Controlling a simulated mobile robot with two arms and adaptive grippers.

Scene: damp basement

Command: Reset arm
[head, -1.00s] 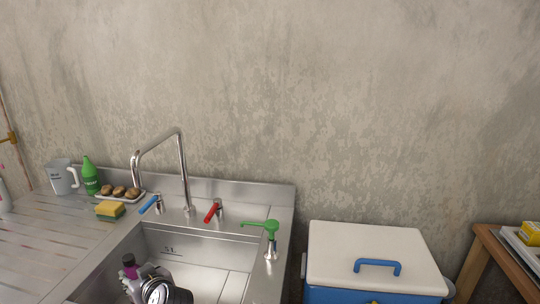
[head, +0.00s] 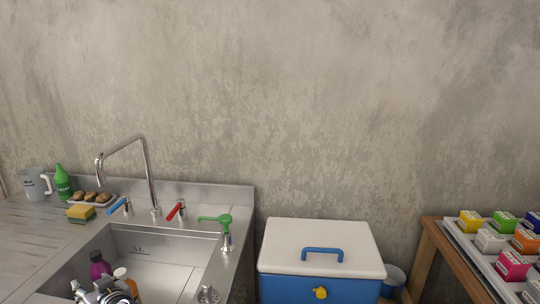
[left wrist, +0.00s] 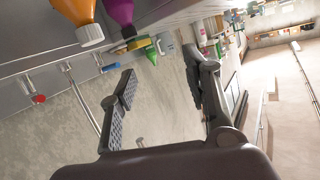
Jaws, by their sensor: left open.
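My left gripper (head: 108,292) shows at the bottom left of the head view, over the sink basin, cut off by the frame edge. In the left wrist view its two fingers (left wrist: 158,64) are spread apart with nothing between them. A purple bottle (head: 99,266) and an orange bottle with a white cap (head: 128,284) are beside it in the basin. Both also show at the top of the left wrist view, purple (left wrist: 119,12) and orange (left wrist: 76,10), outside the fingers. My right gripper is in neither view.
The steel sink (head: 160,244) has a tall faucet (head: 150,175) and a green-topped dispenser (head: 225,228). A sponge (head: 81,213), green bottle (head: 63,184) and jug (head: 33,184) stand left. A blue cooler (head: 320,250) and wooden table (head: 438,250) with colourful boxes stand right.

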